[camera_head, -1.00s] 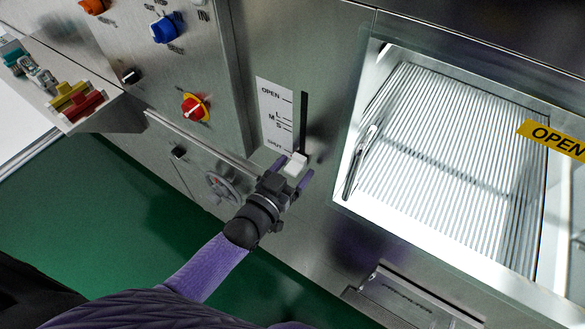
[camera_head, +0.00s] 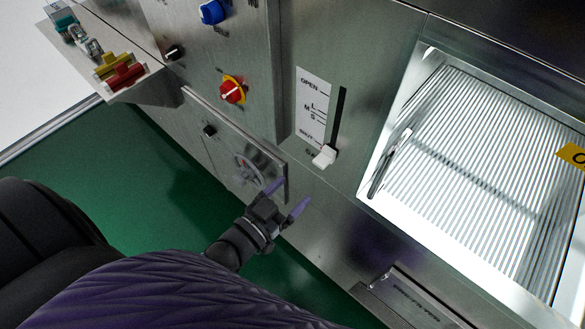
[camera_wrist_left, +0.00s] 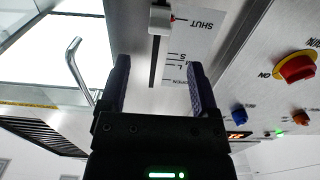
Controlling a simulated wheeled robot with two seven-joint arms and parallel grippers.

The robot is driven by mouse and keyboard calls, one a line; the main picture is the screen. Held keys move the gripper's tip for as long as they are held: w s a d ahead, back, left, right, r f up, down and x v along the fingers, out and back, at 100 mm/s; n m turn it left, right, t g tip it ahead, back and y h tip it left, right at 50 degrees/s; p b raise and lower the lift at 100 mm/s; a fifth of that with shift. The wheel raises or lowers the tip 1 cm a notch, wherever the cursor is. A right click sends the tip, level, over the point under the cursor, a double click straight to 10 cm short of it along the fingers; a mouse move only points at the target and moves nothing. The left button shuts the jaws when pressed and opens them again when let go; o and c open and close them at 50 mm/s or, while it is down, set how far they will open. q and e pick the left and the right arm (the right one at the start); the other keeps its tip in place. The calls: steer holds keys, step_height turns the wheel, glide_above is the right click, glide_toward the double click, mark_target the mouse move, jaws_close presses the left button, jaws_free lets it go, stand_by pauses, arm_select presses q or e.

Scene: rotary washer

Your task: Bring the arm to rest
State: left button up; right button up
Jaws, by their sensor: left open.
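My left gripper (camera_head: 287,196) is open and empty in the head view, below and left of the white slider knob (camera_head: 324,157). It is apart from the knob. The knob sits at the bottom of its slot, by the SHUT end of the white scale label (camera_head: 313,105). In the left wrist view the two dark fingers (camera_wrist_left: 158,85) are spread with nothing between them, and the knob (camera_wrist_left: 160,18) shows beyond the fingertips. My right gripper is not in view.
A lit window with a ribbed inside (camera_head: 480,150) and a metal handle (camera_head: 390,162) is on the right. A red and yellow rotary switch (camera_head: 232,91) and a blue knob (camera_head: 212,12) are on the panel. A shelf with coloured valves (camera_head: 122,72) is upper left. Green floor (camera_head: 150,190) is clear.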

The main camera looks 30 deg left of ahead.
arm_select(q)
steer(key=s+a+f+g+y+b, duration=0.1)
steer(key=s+f+g+b, duration=0.2)
steer(key=f, duration=0.7)
steer(key=s+a+f+g+y+b, duration=0.1)
steer(key=s+f+g+y+b, duration=0.2)
steer(key=f, duration=0.8)
steer(key=s+f+g+b, duration=0.2)
steer(key=s+f+g, duration=0.3)
steer(key=s+f, duration=0.3)
steer(key=s+a+f+g+b, duration=0.1)
steer(key=s+f+g, duration=0.4)
steer(key=s, duration=0.9)
step_height(320, 180, down, 4)
steer(key=shift+r+g+y+b, duration=0.15)
steer(key=shift+g+y+b, duration=0.25)
steer(key=shift+b, duration=0.35)
steer(key=shift+w, duration=0.1)
